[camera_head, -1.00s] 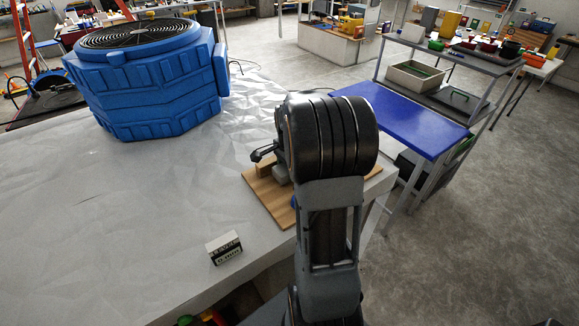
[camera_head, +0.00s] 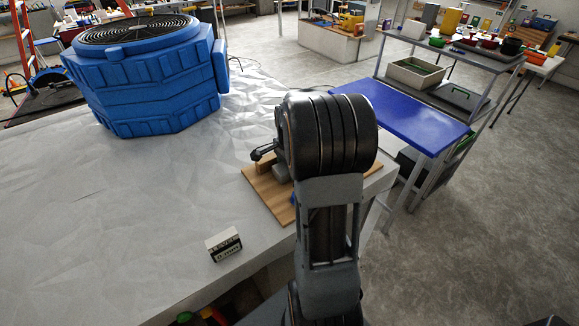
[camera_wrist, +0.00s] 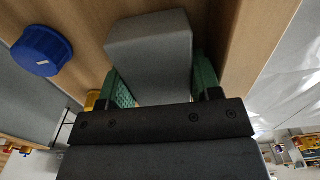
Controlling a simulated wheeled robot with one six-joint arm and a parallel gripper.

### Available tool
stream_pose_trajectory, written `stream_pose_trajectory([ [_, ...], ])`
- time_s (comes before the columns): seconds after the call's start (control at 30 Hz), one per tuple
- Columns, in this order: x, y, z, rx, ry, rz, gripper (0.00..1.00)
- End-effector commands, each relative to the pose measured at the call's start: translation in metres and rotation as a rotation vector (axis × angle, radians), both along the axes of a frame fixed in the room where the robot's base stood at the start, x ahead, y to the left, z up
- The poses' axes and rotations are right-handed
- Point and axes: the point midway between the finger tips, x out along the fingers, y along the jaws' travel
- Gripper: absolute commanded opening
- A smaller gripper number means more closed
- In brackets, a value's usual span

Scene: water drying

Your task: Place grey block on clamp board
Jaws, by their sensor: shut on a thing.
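The grey block (camera_wrist: 150,45) is held between the green pads of my gripper (camera_wrist: 158,72) in the wrist view. My gripper is shut on it. The block is over the wooden clamp board (camera_wrist: 85,18); I cannot tell whether it touches the wood. A blue knob (camera_wrist: 40,52) is to the left of the block, and a raised wooden strip (camera_wrist: 248,40) is to its right. In the head view the clamp board (camera_head: 262,188) lies near the table's right edge, and my arm hides much of it and most of the gripper.
The board rests on a white-covered table (camera_head: 150,200). A small black-and-white box (camera_head: 224,245) stands near the front edge. A large blue fan unit (camera_head: 150,85) stands at the back left. A blue-topped bench (camera_head: 405,120) is beyond the table to the right. The table's middle is clear.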

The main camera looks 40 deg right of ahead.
Motion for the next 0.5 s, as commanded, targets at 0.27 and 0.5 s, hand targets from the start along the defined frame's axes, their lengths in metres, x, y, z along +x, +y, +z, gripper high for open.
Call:
stream_pose_trajectory([
  [0.27, 0.0001, 0.0, -0.0021, 0.0, 0.0, 0.0, 0.72],
  [0.5, 0.0012, -0.0003, -0.0015, -0.001, -0.005, -0.001, 0.88],
])
